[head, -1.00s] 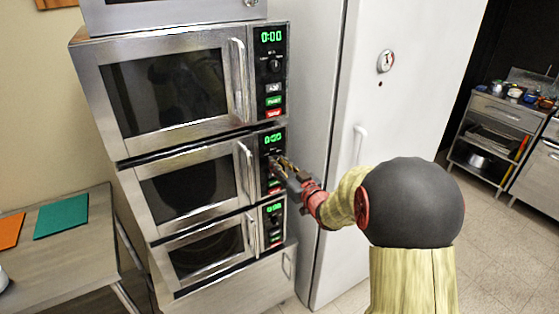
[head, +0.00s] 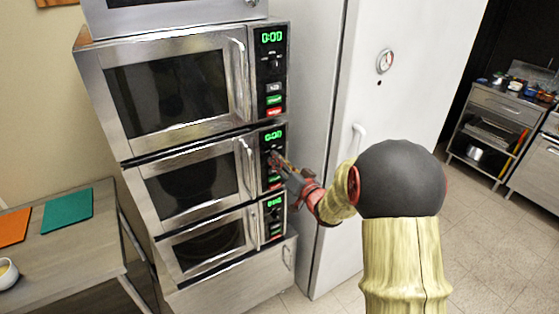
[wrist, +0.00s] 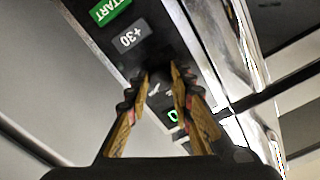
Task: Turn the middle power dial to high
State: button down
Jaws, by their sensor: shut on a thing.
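Three steel microwaves stand in a stack, and the middle microwave (head: 190,185) has a black control panel on its right side with a green 0:00 display (head: 273,135). My gripper (head: 276,158) reaches from the right to the upper part of this panel, just below the display. In the wrist view, my two brown fingers (wrist: 160,76) close together at the dark panel, beyond the +30 button (wrist: 131,38) and the green START button (wrist: 108,10). They are shut on the middle dial, which is mostly hidden between the fingertips. Its setting cannot be read.
The upper microwave (head: 175,88) and lower microwave (head: 207,249) sit directly above and below. A white fridge (head: 400,80) stands close on the right. A table (head: 75,265) with orange and teal mats is at the left. Open floor lies at the right.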

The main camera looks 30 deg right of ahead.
dwell(0.3)
jog(key=c, duration=1.6)
grip_release()
jog(key=shift+o, duration=0.2)
jog(key=shift+s, duration=0.1)
jog(key=s, duration=1.1)
jog(key=shift+s+d, duration=0.15)
jog(key=shift+s, duration=0.25)
